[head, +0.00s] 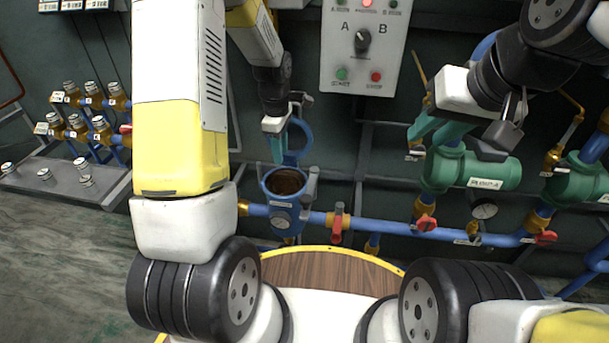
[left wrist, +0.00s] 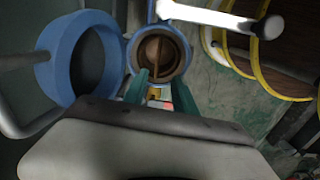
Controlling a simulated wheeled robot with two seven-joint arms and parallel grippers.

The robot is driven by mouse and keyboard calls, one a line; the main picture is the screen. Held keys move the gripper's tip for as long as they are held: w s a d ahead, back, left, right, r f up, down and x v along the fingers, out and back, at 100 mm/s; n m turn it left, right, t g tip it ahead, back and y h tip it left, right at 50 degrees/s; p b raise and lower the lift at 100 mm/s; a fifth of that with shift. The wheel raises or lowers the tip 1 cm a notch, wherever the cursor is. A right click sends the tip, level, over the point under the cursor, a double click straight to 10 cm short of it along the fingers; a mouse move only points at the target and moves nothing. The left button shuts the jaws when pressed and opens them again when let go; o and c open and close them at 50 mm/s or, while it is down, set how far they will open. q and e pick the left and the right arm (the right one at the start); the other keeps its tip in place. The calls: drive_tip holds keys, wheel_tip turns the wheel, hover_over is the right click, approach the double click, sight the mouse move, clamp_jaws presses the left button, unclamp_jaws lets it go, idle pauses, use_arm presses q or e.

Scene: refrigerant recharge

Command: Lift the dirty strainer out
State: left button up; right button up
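The dirty strainer (head: 286,181) is a brown, round basket sitting inside the blue housing (head: 283,215), whose top is uncovered. In the left wrist view the strainer (left wrist: 172,62) shows a bar across its mouth. My left gripper (head: 280,153) is above the housing, pointing down.
The blue ring-shaped lid (head: 298,140) stands swung up behind the housing, close to my left gripper. A blue pipe (head: 375,226) with red valves runs right. A control panel (head: 363,50) is on the wall. A bench with valves (head: 75,180) stands left.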

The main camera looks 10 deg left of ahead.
sight(285, 175)
use_arm(q)
drive_tip(key=f, duration=0.2)
drive_tip(key=w, duration=0.1)
drive_tip(key=shift+d+f+n, duration=0.35)
drive_tip(key=shift+f+n, duration=0.05)
wheel_tip(285, 175, down, 8)
drive_tip(key=shift+r, duration=0.1)
clamp_jaws()
drive_tip(key=shift+r, duration=0.1)
idle(1.0)
